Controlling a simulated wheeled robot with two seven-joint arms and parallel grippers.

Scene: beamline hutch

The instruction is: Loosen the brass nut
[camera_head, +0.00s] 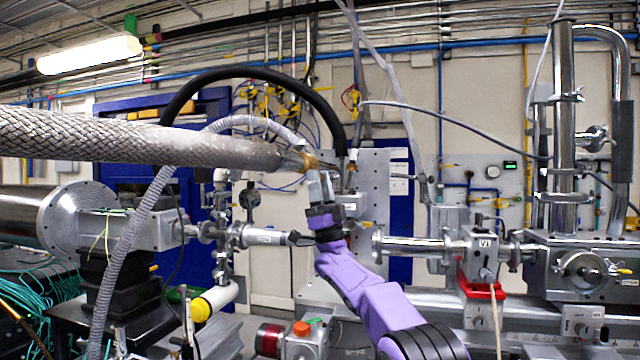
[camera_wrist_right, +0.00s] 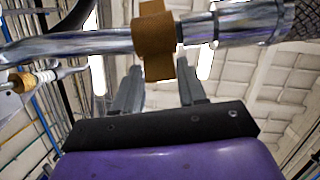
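The brass nut (camera_head: 309,160) sits at the right end of the thick braided metal hose (camera_head: 120,137) in the head view. In the right wrist view the nut (camera_wrist_right: 153,42) is a brown-gold collar around a shiny horizontal metal pipe (camera_wrist_right: 70,44). My right gripper (camera_head: 320,184) comes up from below, with its fingers just under the nut. In the right wrist view my right gripper (camera_wrist_right: 157,80) is open and empty. Its two fingers stand apart, one toward each side of the nut, and I cannot tell whether they touch it. My left gripper is not in view.
A black curved hose (camera_head: 255,73) arches above the nut, and a grey corrugated hose (camera_head: 150,215) hangs at the left. Steel beamline parts (camera_head: 415,246) and a vacuum chamber (camera_head: 585,265) stand to the right. A perforated metal plate (camera_head: 372,185) is behind the gripper.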

